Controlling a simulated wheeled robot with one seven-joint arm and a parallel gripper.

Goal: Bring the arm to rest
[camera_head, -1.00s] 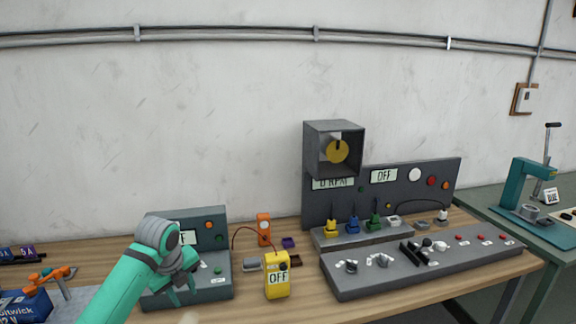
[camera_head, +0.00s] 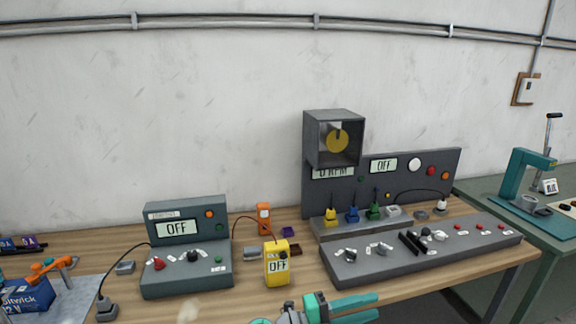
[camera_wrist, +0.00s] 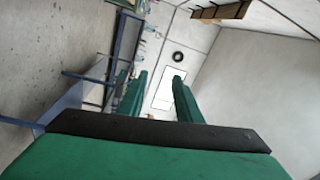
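My arm shows low at the bottom centre of the head view, in front of the workbench. My gripper (camera_head: 362,308) points to the right there, with its two teal fingers apart. In the wrist view my gripper (camera_wrist: 160,78) is open, and nothing is held between the fingers. The wrist camera looks across the room, past a grey floor and pale walls. The rest of the arm is cut off by the lower edge of the head view.
A power unit (camera_head: 187,250) reading OFF, a yellow meter (camera_head: 277,266) and a long grey control panel (camera_head: 425,250) stand on the wooden bench (camera_head: 215,308). A teal press (camera_head: 522,180) stands on the right-hand table. A blue battery box (camera_head: 28,296) sits at the far left.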

